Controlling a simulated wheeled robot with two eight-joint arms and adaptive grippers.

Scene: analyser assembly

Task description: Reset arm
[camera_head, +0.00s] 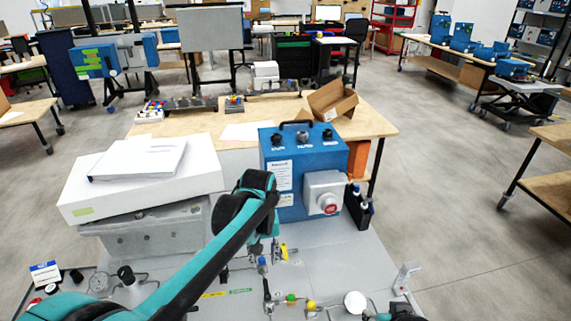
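My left arm, teal and black, comes in from the lower left and bends down in front of the blue analyser box (305,165). My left gripper (262,250) is low in front of the box, above the grey panel, partly hidden by my own arm. I cannot tell whether it is open or shut, and I see nothing clearly held. The box stands upright with a black handle, knobs on top and a light grey unit with a red button (326,203) on its front. A small teal and black part at the bottom right edge may be my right arm; its gripper does not show.
A grey panel (350,260) with valves, fittings and a gauge (98,281) fills the foreground. A white case (85,190) with papers stands at the left. Behind is a wooden table (372,120) with an open cardboard box (330,101). Open floor lies to the right.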

